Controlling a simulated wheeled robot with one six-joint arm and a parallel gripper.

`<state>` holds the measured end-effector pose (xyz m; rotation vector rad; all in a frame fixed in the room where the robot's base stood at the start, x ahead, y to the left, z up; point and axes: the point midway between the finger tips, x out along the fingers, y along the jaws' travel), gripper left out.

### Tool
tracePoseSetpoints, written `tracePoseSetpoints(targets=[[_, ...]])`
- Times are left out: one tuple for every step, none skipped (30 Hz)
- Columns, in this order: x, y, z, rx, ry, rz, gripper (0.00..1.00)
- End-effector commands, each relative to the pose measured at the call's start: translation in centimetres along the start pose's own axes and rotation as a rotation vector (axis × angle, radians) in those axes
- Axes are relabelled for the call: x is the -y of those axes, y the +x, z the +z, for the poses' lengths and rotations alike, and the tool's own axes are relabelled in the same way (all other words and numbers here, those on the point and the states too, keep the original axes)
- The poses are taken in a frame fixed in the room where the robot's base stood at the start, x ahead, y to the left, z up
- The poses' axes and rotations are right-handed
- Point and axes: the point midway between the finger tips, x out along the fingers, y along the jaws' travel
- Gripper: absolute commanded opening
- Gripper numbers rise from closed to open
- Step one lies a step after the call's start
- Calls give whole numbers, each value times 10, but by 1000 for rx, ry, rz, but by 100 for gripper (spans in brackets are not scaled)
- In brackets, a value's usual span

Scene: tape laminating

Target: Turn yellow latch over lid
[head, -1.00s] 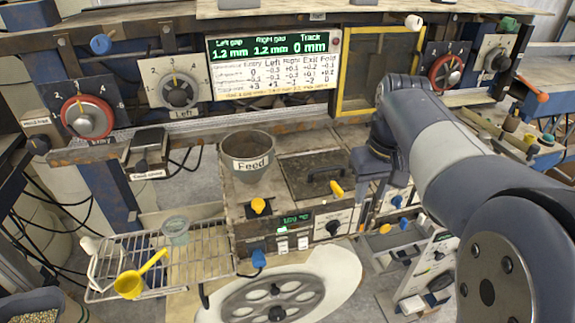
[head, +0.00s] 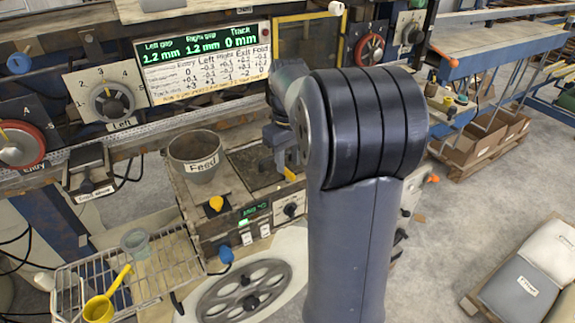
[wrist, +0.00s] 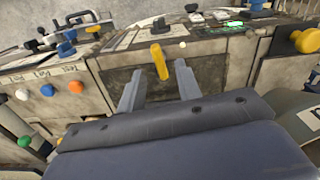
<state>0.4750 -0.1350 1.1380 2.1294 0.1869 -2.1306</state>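The yellow latch (head: 290,174) shows as a short yellow bar at the right edge of the dark lid (head: 255,165), beside my gripper; my arm hides part of the lid. In the wrist view the latch (wrist: 159,60) stands nearly upright in the picture, on the edge above a dark panel. My gripper (wrist: 158,72) is open, with one grey finger on each side of the latch's lower end in the picture. Both fingers look apart from it, and how deep the latch lies between them is unclear. In the head view my gripper (head: 282,150) is partly hidden by my arm.
The feed hopper (head: 195,160) stands left of the lid, with a yellow knob (head: 215,203) in front. A wire rack (head: 150,270) holds a yellow ladle (head: 105,295) and a cup. The display panel (head: 205,60) is behind.

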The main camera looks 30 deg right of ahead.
Motion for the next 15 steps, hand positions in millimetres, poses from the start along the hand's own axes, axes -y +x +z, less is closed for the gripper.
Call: tracePoseSetpoints(targets=[[0,7,0,4,0,-2,33],[0,11,0,3,0,-1,33],[0,15,0,3,0,-2,33],[0,18,0,3,0,-2,33],[0,20,0,2,0,-1,33],[0,22,0,0,0,0,33],[0,23,0,0,0,0,33],[0,24,0,0,0,0,33],[0,25,0,0,0,0,33],[0,25,0,0,0,0,33],[0,26,0,0,0,0,33],[0,26,0,0,0,0,33],[0,26,0,0,0,0,33],[0,26,0,0,0,0,33],[0,26,0,0,0,0,33]])
